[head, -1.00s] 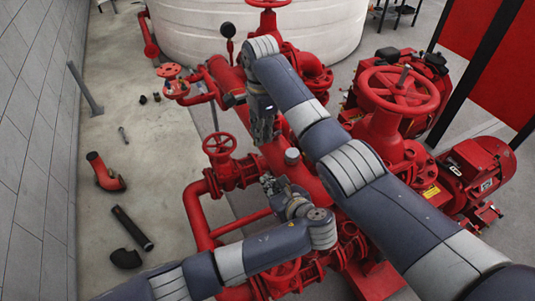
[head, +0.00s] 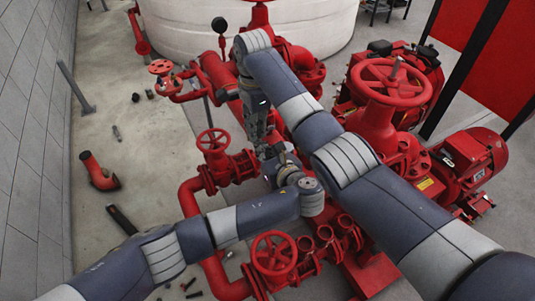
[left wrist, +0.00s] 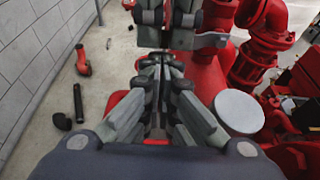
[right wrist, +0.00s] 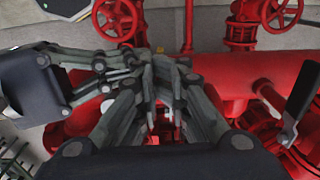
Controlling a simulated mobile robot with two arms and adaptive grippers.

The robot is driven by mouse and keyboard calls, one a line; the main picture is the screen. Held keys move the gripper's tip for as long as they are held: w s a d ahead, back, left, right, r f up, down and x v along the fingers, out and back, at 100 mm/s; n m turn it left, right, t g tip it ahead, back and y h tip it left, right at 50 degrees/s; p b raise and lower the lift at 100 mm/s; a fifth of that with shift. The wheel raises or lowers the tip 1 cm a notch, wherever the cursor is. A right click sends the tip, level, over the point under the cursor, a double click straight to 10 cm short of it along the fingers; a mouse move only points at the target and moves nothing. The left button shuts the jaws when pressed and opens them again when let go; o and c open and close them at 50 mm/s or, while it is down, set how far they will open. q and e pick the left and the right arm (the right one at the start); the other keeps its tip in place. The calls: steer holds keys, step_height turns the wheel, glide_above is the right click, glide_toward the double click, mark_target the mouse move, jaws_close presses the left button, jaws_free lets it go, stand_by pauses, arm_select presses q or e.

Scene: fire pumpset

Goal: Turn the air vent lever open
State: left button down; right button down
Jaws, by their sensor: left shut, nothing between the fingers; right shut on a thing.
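I cannot make out the air vent lever for certain in any view. My right gripper (head: 267,148) points down over the main red pipe (right wrist: 225,80). In the right wrist view its fingers (right wrist: 150,85) are closed together, and what lies between them is hidden. My left gripper (head: 277,160) meets it from below in the head view. In the left wrist view its fingers (left wrist: 160,62) are shut with nothing seen between them, close under the right gripper (left wrist: 168,20). The two grippers overlap in all views; I cannot tell whether they touch.
A round grey cap (left wrist: 238,110) stands on red pipework beside my left gripper. A dark part on a short stem (right wrist: 298,100) is at right in the right wrist view. Red handwheels (head: 212,140) (head: 274,252) flank the grippers. Loose pipe pieces (head: 98,171) lie on the open floor at left.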

arm_select(q)
steer(key=shift+w, duration=0.1)
arm_select(e)
steer(key=shift+s+d+f, duration=0.1)
steer(key=shift+f, duration=0.2)
